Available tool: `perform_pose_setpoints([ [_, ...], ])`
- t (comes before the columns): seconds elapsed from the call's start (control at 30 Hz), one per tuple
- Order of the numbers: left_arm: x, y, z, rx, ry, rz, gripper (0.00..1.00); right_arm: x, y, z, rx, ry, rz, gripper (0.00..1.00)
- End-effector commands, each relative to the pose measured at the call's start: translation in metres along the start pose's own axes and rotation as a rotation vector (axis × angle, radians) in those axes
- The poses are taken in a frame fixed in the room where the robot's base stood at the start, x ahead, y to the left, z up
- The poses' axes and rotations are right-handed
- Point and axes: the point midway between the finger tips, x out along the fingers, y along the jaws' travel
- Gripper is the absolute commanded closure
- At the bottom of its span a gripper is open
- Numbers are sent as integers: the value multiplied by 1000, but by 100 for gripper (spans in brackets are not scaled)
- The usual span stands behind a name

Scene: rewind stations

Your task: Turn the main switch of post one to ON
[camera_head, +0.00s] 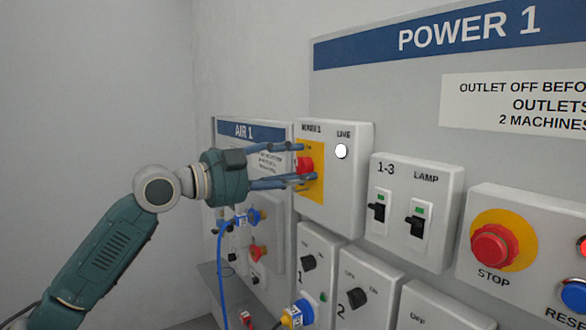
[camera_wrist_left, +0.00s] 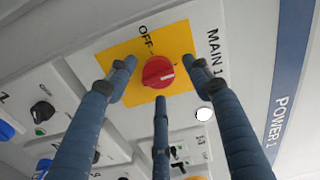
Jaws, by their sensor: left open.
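The main switch is a red rotary knob (camera_wrist_left: 158,72) on a yellow plate (camera_wrist_left: 182,38), on a white box labelled MAIN 1. In the head view the knob (camera_head: 305,166) is partly hidden by my fingers. My left gripper (camera_head: 302,164) is open, its blue fingers spread around the knob, close in front of the box. I cannot tell whether they touch it. The left wrist view shows its fingers (camera_wrist_left: 150,85) too. My right gripper is not in view.
A white round LIVE lamp (camera_head: 341,151) sits right of the knob. Further right are a 1-3 LAMP switch box (camera_head: 447,187) and a red STOP button (camera_head: 494,246). Outlet boxes with knobs (camera_head: 357,298) stand below. The AIR 1 panel (camera_head: 283,134) with blue hoses is behind my gripper.

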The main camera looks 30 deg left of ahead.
Motion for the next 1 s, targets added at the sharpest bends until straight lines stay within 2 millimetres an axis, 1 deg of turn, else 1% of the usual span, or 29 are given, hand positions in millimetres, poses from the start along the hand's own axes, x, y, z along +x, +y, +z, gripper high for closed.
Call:
perform_pose_setpoints([
  [0.17, -4, 1, 1, -3, 0, 1, 49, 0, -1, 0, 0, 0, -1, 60],
  [0.27, -10, 2, 1, -4, -1, 3, 49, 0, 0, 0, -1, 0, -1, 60],
  [0.37, -22, 3, 1, -3, -1, 5, 49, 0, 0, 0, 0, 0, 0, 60],
  [0.57, -51, 2, 1, -3, -1, 1, 49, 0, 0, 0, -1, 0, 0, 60],
  [0.8, -93, 0, 0, -2, 0, -2, 49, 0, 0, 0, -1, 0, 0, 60],
  [0.9, -107, 0, -1, -1, 1, -3, 49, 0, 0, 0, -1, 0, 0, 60],
  [1.0, -115, 0, -1, -1, 1, -1, 49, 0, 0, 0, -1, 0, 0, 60],
])
